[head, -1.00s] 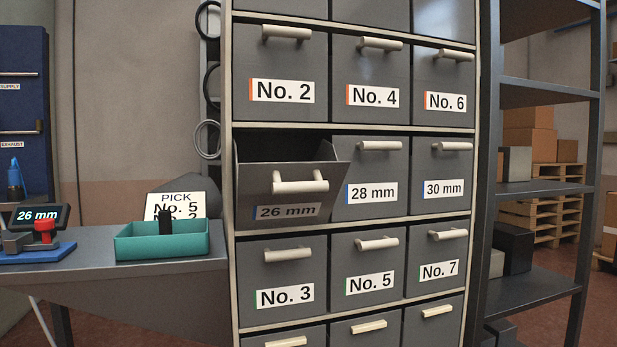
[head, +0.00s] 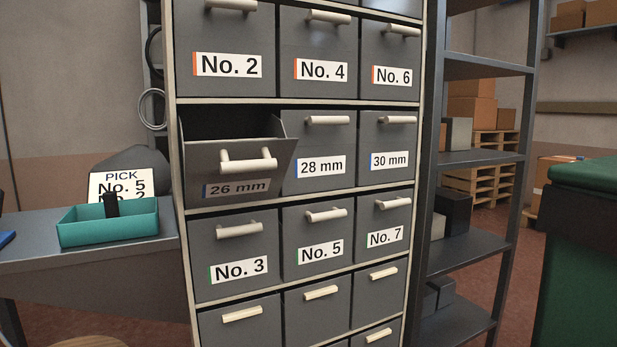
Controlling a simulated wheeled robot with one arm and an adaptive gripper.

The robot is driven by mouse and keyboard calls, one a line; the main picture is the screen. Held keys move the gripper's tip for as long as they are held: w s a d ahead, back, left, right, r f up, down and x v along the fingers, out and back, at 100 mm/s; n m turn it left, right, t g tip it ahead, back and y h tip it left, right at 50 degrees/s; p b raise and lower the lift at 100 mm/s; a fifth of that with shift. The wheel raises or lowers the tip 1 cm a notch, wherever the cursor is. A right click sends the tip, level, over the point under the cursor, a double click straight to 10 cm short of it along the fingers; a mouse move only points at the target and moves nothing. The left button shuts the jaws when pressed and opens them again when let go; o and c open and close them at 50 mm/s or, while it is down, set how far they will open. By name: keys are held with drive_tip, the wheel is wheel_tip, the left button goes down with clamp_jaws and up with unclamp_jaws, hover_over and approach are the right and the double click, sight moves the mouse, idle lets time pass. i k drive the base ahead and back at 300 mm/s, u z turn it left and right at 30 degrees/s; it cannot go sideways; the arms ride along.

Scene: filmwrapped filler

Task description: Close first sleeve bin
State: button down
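The sleeve bin labelled 26 mm (head: 200,163) is tilted out of the grey cabinet (head: 172,215), its top edge forward and its dark inside showing. Its pale bar handle (head: 248,164) faces me, and nothing touches it. The 28 mm bin (head: 292,147) and the 30 mm bin (head: 366,141) in the same row are flush with the cabinet front. My gripper is not in view.
A bench (head: 130,229) left of the cabinet bears a teal tray (head: 105,231) holding a black object, with a PICK sign (head: 122,186) behind it. Shelving (head: 476,157) stands right of the cabinet. A green container (head: 585,260) stands at the far right.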

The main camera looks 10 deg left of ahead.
sight(222, 172)
drive_tip(key=z, duration=0.05)
drive_tip(key=k, duration=1.05)
drive_tip(key=u, duration=1.65)
drive_tip(key=i, duration=0.5)
drive_tip(key=z, duration=0.1)
